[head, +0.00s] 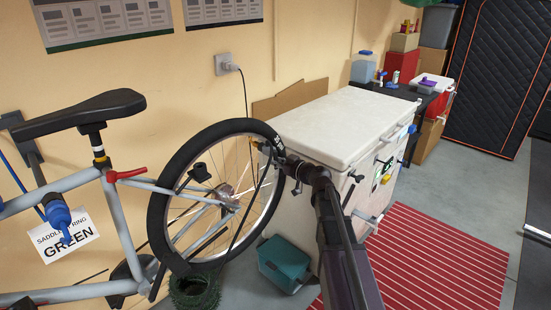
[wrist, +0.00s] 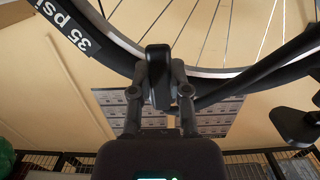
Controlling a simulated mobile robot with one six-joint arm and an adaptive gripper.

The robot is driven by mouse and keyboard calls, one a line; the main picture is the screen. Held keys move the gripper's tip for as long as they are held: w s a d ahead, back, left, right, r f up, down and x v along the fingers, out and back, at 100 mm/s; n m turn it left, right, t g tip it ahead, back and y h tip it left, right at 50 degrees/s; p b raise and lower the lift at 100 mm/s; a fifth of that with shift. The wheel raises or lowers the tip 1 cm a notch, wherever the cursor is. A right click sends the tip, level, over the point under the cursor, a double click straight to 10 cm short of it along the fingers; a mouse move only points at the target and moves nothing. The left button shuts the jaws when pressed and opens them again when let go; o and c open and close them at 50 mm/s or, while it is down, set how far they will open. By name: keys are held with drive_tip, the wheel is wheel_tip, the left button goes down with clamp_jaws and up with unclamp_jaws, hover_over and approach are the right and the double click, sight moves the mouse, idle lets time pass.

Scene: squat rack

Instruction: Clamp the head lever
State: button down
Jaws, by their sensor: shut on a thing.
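My gripper (head: 270,150) is at the right side of the bicycle wheel (head: 168,180), in front of the white chest freezer. In the wrist view my gripper (wrist: 158,90) is shut on a black, rounded block-like part (wrist: 157,60), one finger on each side. The part stands against the wheel's rim and tyre in that view; I cannot tell whether it touches them. A red lever (head: 127,173) sits at the frame under the saddle, and a blue handle (head: 60,216) is at the left. I cannot tell which part is the head lever.
The white chest freezer (head: 335,125) stands close behind my arm. A teal bin (head: 287,262) is on the floor below, beside a dark green coil (head: 194,290). A red striped mat (head: 430,260) lies at right. A cord hangs from the wall socket (head: 228,63).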

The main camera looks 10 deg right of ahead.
drive_tip(key=g+p, duration=0.1)
drive_tip(key=p, duration=0.1)
drive_tip(key=g+h+p, duration=0.1)
drive_tip(key=p, duration=0.1)
drive_tip(key=r+g+h+p, duration=0.1)
drive_tip(key=p, duration=0.1)
drive_tip(key=shift+s+d, duration=0.25)
drive_tip(key=shift+s, duration=0.1)
drive_tip(key=g+p, duration=0.1)
drive_tip(key=g+h+p, duration=0.1)
drive_tip(key=p, duration=0.1)
drive_tip(key=h+p, duration=0.1)
drive_tip(key=p, duration=0.1)
drive_tip(key=shift+s+d+r+g, duration=0.25)
drive_tip(key=shift+s+g, duration=0.05)
drive_tip(key=shift+g, duration=0.1)
drive_tip(key=shift+s+d+r+g+h+p, duration=0.15)
drive_tip(key=shift+g+h+p, duration=0.4)
drive_tip(key=shift+g+p, duration=0.35)
drive_tip(key=shift+s+r+g+h+p, duration=0.1)
drive_tip(key=shift+g+h+p, duration=0.55)
drive_tip(key=shift+p, duration=0.45)
drive_tip(key=shift+s+d+r+g+h+p, duration=0.15)
drive_tip(key=shift+g+h+p, duration=0.35)
drive_tip(key=shift+g+p, duration=0.4)
drive_tip(key=c, duration=0.6)
unclamp_jaws()
drive_tip(key=shift+o, duration=0.2)
